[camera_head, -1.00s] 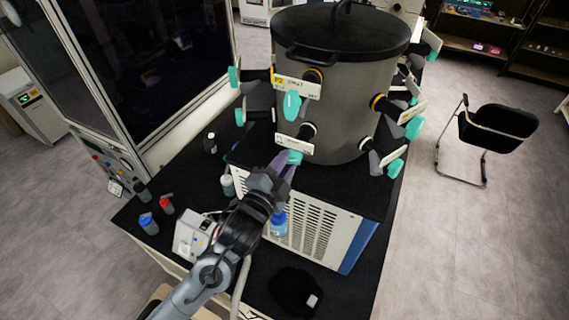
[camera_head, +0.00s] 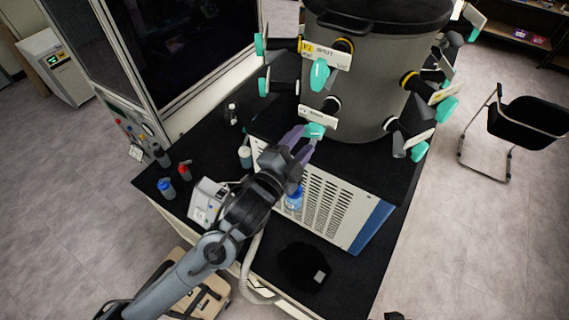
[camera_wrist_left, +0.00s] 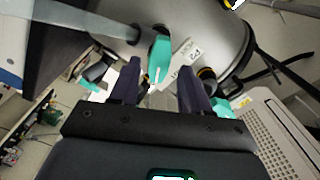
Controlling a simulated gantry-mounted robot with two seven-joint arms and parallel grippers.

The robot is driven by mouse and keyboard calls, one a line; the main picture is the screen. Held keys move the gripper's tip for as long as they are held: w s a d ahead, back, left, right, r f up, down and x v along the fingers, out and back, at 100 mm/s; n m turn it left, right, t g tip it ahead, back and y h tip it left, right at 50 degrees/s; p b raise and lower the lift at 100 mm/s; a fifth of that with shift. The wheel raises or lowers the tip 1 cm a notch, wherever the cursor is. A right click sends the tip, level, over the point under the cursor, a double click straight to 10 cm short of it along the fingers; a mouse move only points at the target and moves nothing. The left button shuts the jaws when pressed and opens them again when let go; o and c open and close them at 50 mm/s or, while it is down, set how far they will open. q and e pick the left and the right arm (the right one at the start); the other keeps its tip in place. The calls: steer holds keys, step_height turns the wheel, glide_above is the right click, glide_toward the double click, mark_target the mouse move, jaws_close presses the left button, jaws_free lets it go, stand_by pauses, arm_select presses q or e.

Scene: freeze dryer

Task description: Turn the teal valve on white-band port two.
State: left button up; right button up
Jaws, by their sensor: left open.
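A large grey drum (camera_head: 375,85) with a black lid carries ports around its side, each with a teal valve. Upper ports show yellow bands, and lower ones appear white-banded. My left gripper (camera_head: 303,142) is at the front lower port, by its teal valve (camera_head: 314,130) under a white label (camera_head: 318,117) too small to read. In the wrist view my open left gripper (camera_wrist_left: 160,88) has its two dark fingers apart. A teal valve (camera_wrist_left: 160,58) shows in the gap, around fingertip level; contact cannot be told. My right gripper is not in view.
A white vented unit (camera_head: 325,205) stands below the drum on the black bench. Small bottles (camera_head: 167,189) and a white box (camera_head: 207,201) lie to the left. Another teal valve (camera_head: 319,74) sits just above, with others on both sides. A black chair (camera_head: 528,118) stands at right.

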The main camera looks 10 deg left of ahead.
arm_select(q)
steer(key=b+v, duration=0.2)
steer(key=v, duration=0.6)
steer(key=shift+b, duration=0.3)
